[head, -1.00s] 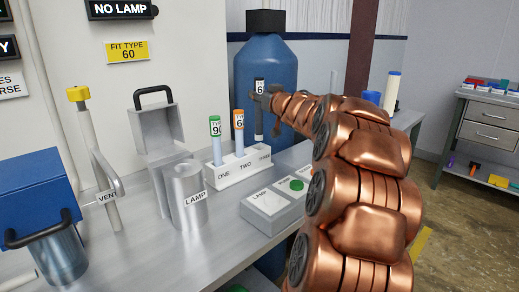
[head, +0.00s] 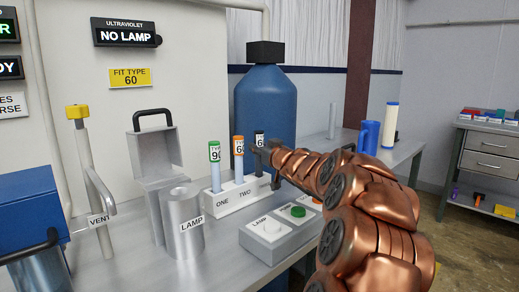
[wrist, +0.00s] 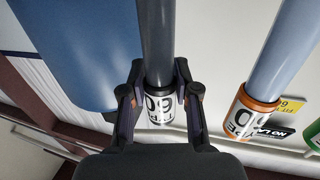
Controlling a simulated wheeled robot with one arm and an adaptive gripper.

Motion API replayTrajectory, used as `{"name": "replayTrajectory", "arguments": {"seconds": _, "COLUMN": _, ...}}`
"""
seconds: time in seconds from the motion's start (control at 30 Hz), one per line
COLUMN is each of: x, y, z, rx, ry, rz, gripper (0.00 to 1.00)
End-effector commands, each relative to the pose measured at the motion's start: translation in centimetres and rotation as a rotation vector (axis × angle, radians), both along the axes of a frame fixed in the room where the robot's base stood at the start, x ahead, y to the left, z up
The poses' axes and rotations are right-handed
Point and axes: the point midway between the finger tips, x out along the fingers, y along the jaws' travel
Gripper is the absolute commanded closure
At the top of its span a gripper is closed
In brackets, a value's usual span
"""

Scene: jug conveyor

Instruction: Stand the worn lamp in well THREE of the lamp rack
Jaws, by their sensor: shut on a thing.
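The worn lamp (head: 259,138) is a dark grey tube with a black-and-white cap marked 60. It is upright at the THREE end of the white lamp rack (head: 225,206), with its cap about level with the caps of the other lamps. My gripper (head: 264,154) is shut on it just by the cap. The wrist view shows the two fingers (wrist: 160,88) on either side of the worn lamp's grey tube (wrist: 155,40). My gripper partly hides the well THREE end, so I cannot tell whether the lamp touches the bottom of the well.
A green-capped lamp (head: 215,165) stands in well ONE and an orange-capped lamp (head: 238,158) in well TWO, close beside my gripper. A button box (head: 285,240) is in front of the rack. A metal LAMP canister (head: 183,215) is left; a blue cylinder (head: 266,100) is behind.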

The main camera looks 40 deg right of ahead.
Motion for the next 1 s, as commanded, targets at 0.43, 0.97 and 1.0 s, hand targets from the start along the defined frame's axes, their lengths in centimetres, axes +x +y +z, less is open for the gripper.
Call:
{"name": "replayTrajectory", "arguments": {"seconds": 0.43, "x": 0.0, "y": 0.0, "z": -0.2, "rx": 0.000, "ry": 0.000, "rz": 0.000, "gripper": 0.45}}
{"name": "replayTrajectory", "arguments": {"seconds": 0.97, "x": -2.6, "y": 0.6, "z": 0.3, "rx": -0.001, "ry": -0.002, "rz": -0.003, "gripper": 0.45}}
{"name": "replayTrajectory", "arguments": {"seconds": 1.0, "x": -3.2, "y": 0.8, "z": 0.2, "rx": 0.002, "ry": -0.002, "rz": -0.004, "gripper": 0.45}}
